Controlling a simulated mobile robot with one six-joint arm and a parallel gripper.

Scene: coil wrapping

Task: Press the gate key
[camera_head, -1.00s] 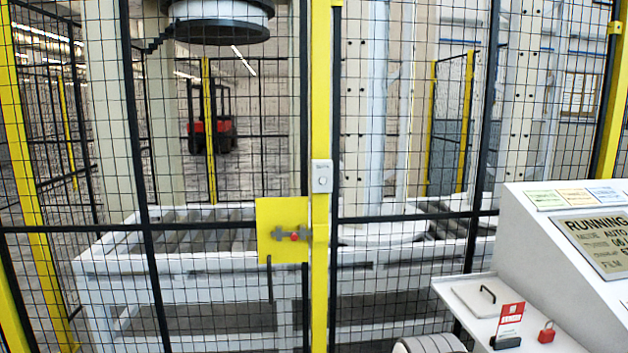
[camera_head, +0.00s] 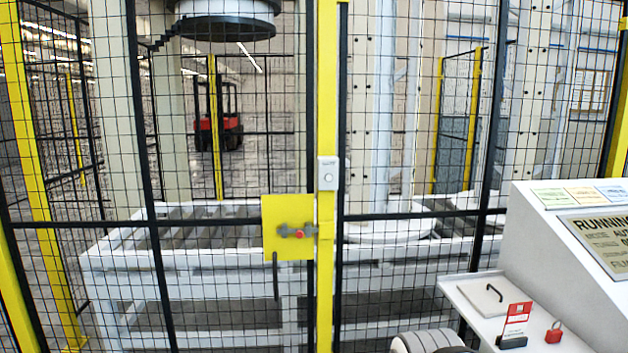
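The gate key is a small light-grey box (camera_head: 328,174) with a round button on its face, fixed to the yellow gate post (camera_head: 326,270) in the middle of the view. Below and left of it is a yellow latch plate (camera_head: 288,227) with a grey bolt and a red knob (camera_head: 300,233). A dark vertical handle (camera_head: 276,276) hangs under the plate. The mesh gate looks closed. My gripper is not in view. A rounded white and dark part at the bottom edge looks like my own arm.
A white console (camera_head: 575,235) reading RUNNING stands at the right. Its shelf (camera_head: 470,293) holds a red card in a stand (camera_head: 515,325) and a red padlock (camera_head: 553,333). Black mesh fencing spans the view. Behind it are a white roller frame (camera_head: 190,270) and a red forklift (camera_head: 218,120).

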